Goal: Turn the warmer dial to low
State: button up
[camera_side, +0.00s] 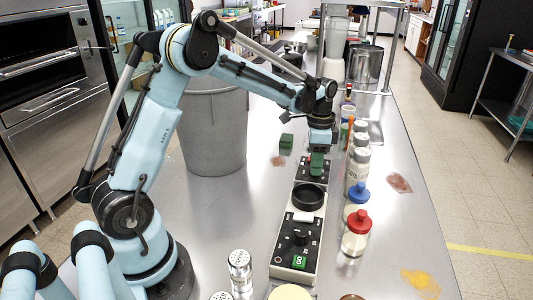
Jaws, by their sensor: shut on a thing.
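My gripper (318,147) points down at the far end of a row of low panels on the steel counter. It is shut on a green block (317,163), held over a small black panel (303,176). Nearer the camera, a long white-edged unit (282,258) has a black face with a round dial (301,234), white marks around it and a small green display. My gripper is well away from this dial. The mark the dial points to is too small to read. I cannot tell which unit is the warmer.
A black ring (308,197) lies between the panels. A second green block (286,141) lies left of my gripper. Shakers with a blue lid (357,195) and a red lid (357,234) line the right side. A grey bin (213,130) stands left. Metal shakers (240,270) stand in front.

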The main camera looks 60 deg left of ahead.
dwell(0.4)
jog(key=o, duration=1.1)
jog(key=shift+c, duration=0.2)
notch_tip(320, 180, up, 12)
jog(key=shift+w+a, duration=0.15)
jog(key=shift+a, duration=0.1)
jog(key=shift+r, duration=0.1)
jog(key=s+d+f+n+t, duration=0.2)
jog(key=s+d+n+t, duration=0.1)
jog(key=s, duration=0.5)
jog(key=s+d+f+n+t, duration=0.2)
jog(key=s+d+n+t, duration=0.2)
jog(key=s, duration=0.4)
jog(key=shift+s+d+t, duration=0.15)
jog(key=shift+d+t, duration=0.15)
jog(key=shift+d, duration=0.55)
